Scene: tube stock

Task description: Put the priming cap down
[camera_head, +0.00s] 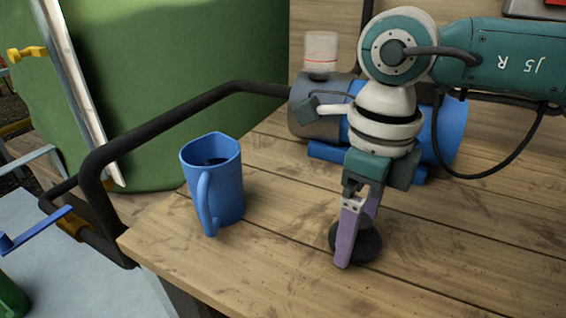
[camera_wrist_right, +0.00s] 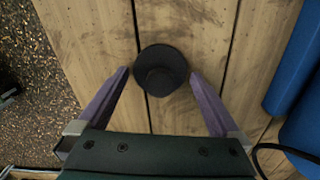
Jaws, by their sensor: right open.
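The priming cap, a black round disc with a raised knob (camera_head: 367,248), rests flat on the wooden table (camera_head: 270,275). My right gripper (camera_head: 356,240) points down over it with its purple fingers open. In the right wrist view the cap (camera_wrist_right: 162,70) lies between the two spread fingertips (camera_wrist_right: 159,74), with a narrow gap on each side. The near finger hides part of the cap in the head view. My left gripper is not in view.
A blue jug (camera_head: 213,180) with dark contents stands left of the cap. A blue and grey cylindrical unit (camera_head: 318,115) lies behind my right arm, with a white and red-ringed part (camera_head: 321,50) above it. Boards right of the cap are clear. A black rail edges the table at left.

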